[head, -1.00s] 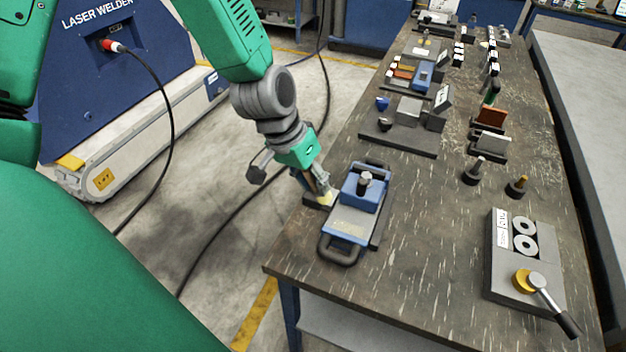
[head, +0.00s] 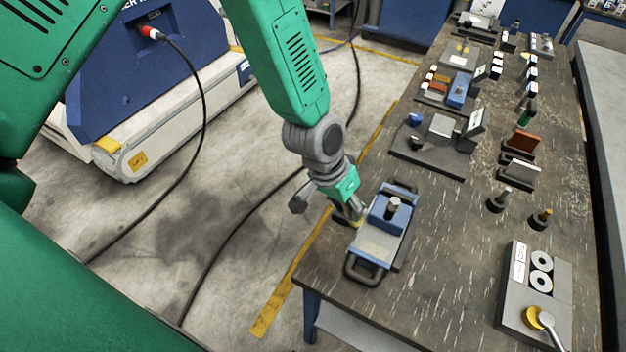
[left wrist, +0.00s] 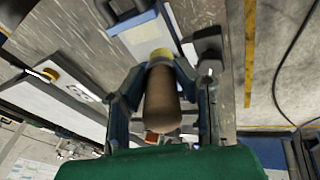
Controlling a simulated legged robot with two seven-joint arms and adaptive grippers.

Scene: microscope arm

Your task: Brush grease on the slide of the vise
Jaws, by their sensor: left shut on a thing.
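The vise (head: 386,228) lies near the table's left edge, with blue jaws, a grey slide (head: 376,247) and a dark handle loop at its near end. My left gripper (head: 350,214) is at the vise's left side. It is shut on a brush, whose brown handle (left wrist: 162,100) lies between the fingers in the left wrist view. The brush's yellow end (left wrist: 160,55) points toward the vise and overlaps the slide's edge there. I cannot tell whether it touches the slide. My right gripper is not in view.
A grey block with white rings (head: 540,270) and a yellow-capped lever stands at the near right. Two small dark posts (head: 498,199) and a dark fixture plate (head: 430,160) stand farther back.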

